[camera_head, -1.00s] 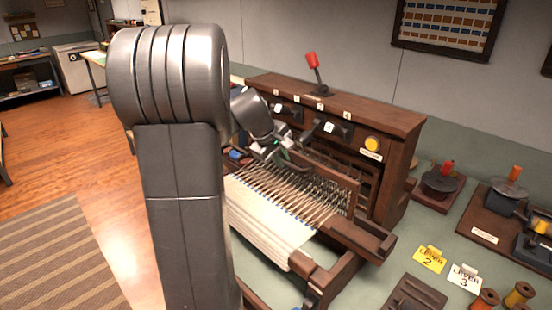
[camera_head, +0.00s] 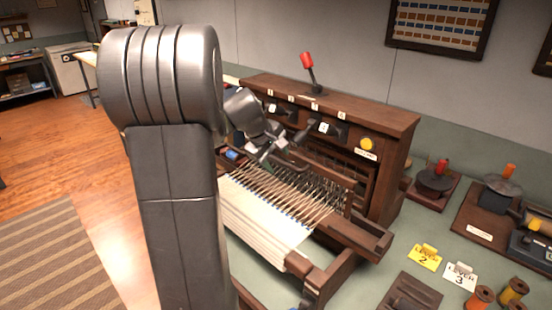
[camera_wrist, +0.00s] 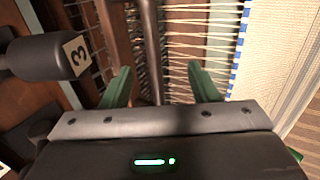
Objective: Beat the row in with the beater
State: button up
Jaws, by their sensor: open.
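My gripper (camera_head: 277,149) is over the far left part of the loom, near the lever panel. Its green fingers are apart in the wrist view (camera_wrist: 162,85). A dark upright bar (camera_wrist: 150,45) shows between them; I cannot tell whether it is the beater or whether either finger touches it. Pale warp threads (camera_head: 290,190) run to the cream woven cloth (camera_head: 258,222). A blue-dotted row (camera_wrist: 240,50) lies along the cloth's edge. A wooden beam (camera_head: 345,228) lies at the near right of the warp. My arm hides the loom's left side.
The lever panel (camera_head: 390,125) stands behind, with a red-knobbed lever (camera_head: 308,62) on top. A black knob marked 3 (camera_wrist: 45,58) is close left of my fingers. Cards "Lever 2" (camera_head: 425,257) and "Lever 3" (camera_head: 460,275) and spools (camera_head: 480,297) sit at right.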

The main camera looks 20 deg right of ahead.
jog(key=p+v, duration=0.4)
jog(key=v, duration=0.3)
jog(key=shift+a+r, duration=0.15)
jog(key=shift+r, duration=0.2)
jog(key=shift+f, duration=0.1)
dwell(1.0)
jog(key=b+x, duration=0.4)
jog(key=x, duration=0.4)
jog(key=shift+b, duration=0.3)
jog(key=shift+s+a, duration=0.1)
jog(key=shift+a, duration=0.1)
